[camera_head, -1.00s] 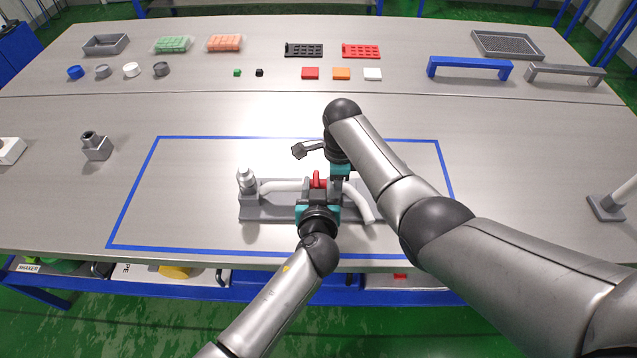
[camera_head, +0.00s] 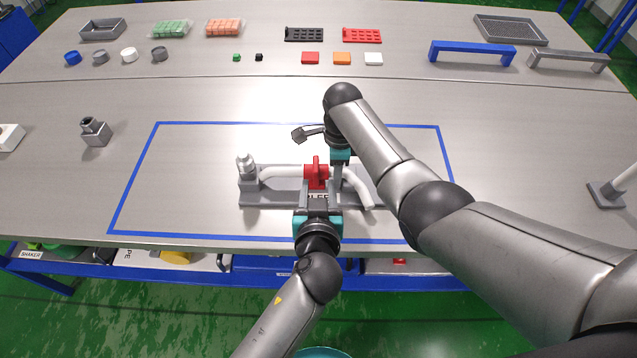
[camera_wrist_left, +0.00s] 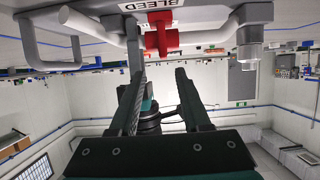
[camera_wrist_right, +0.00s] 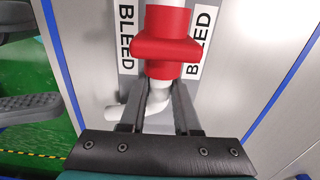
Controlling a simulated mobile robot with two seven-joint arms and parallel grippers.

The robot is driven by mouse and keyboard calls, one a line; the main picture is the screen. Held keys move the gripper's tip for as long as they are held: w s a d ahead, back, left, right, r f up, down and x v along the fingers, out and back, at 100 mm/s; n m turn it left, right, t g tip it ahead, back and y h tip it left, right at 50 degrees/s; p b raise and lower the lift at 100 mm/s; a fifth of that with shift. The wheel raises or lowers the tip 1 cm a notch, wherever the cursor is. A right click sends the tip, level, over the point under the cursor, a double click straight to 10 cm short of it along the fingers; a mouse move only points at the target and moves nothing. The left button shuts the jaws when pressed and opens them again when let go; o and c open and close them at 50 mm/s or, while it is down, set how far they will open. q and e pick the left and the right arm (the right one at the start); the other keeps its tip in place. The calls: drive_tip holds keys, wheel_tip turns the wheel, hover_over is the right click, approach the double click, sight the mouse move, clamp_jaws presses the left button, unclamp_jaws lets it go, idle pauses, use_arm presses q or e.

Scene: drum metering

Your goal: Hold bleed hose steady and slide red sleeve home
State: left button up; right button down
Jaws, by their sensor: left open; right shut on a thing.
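The red sleeve (camera_head: 316,172) sits around the white bleed hose (camera_head: 279,173) above a grey base plate (camera_head: 262,200) marked BLEED. The sleeve also shows in the left wrist view (camera_wrist_left: 160,36) and, with a raised rib, in the right wrist view (camera_wrist_right: 165,45). My right gripper (camera_head: 340,184) is shut on the hose just right of the sleeve; its fingers flank the hose in the right wrist view (camera_wrist_right: 158,95). My left gripper (camera_head: 318,203) is open and empty on the near side of the sleeve, apart from it. Its fingers hide part of the label.
A grey post with a fitting (camera_head: 247,170) stands at the plate's left end. A blue taped outline (camera_head: 137,180) surrounds the work area. A grey block with a socket (camera_head: 95,132) is at left, a stand (camera_head: 607,194) at right. Small parts line the back.

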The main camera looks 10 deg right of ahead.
drive_tip(key=shift+a, duration=0.1)
drive_tip(key=c, duration=0.5)
unclamp_jaws()
drive_tip(key=shift+c, duration=0.2)
drive_tip(key=shift+r, duration=0.1)
